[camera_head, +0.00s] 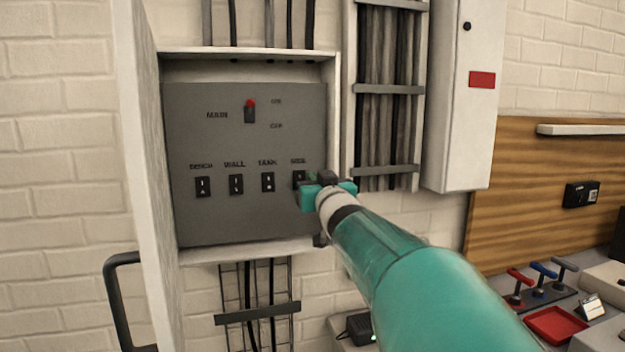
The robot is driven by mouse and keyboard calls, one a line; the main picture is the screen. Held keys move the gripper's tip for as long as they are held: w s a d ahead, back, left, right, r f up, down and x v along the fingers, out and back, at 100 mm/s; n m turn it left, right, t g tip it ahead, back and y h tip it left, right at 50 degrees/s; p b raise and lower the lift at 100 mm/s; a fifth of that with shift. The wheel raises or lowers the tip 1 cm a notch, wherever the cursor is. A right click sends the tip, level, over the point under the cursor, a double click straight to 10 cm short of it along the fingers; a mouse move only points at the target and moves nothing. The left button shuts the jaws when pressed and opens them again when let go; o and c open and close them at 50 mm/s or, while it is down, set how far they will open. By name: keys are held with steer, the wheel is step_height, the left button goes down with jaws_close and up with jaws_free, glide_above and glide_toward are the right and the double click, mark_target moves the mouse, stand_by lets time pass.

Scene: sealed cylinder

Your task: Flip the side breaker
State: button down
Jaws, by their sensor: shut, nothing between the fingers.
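The side breaker (298,178) is a small black switch at the right end of the lower row on the grey panel (230,220). Its label above reads SIDE, slightly blurred. My gripper (312,184) is shut and empty at the right part of the panel, overlapping the lower right of this breaker in view. I cannot tell whether it touches the breaker, and the switch's position is partly hidden. The bench (203,186), wall (236,184) and tank (268,181) breakers stand in the same row to the left. The main switch (249,111) with a red tip is above them.
The open box's white frame (333,110) edges the panel close to my gripper. Its open door (140,180) stands at the left. A cable tray (388,90) and a white cabinet (462,100) are at the right. A bench with small levers (540,275) and a red tray (555,325) is lower right.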

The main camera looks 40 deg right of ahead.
steer(key=shift+s+a+r, duration=0.15)
steer(key=shift+s+a, duration=0.2)
steer(key=shift+s, duration=0.4)
steer(key=shift+s+a+r, duration=0.1)
steer(key=shift+s+a, duration=0.25)
steer(key=shift+s, duration=0.35)
steer(key=shift+s+a+r, duration=0.15)
steer(key=shift+s+a, duration=0.2)
steer(key=shift+s, duration=0.4)
steer(key=shift+w, duration=0.15)
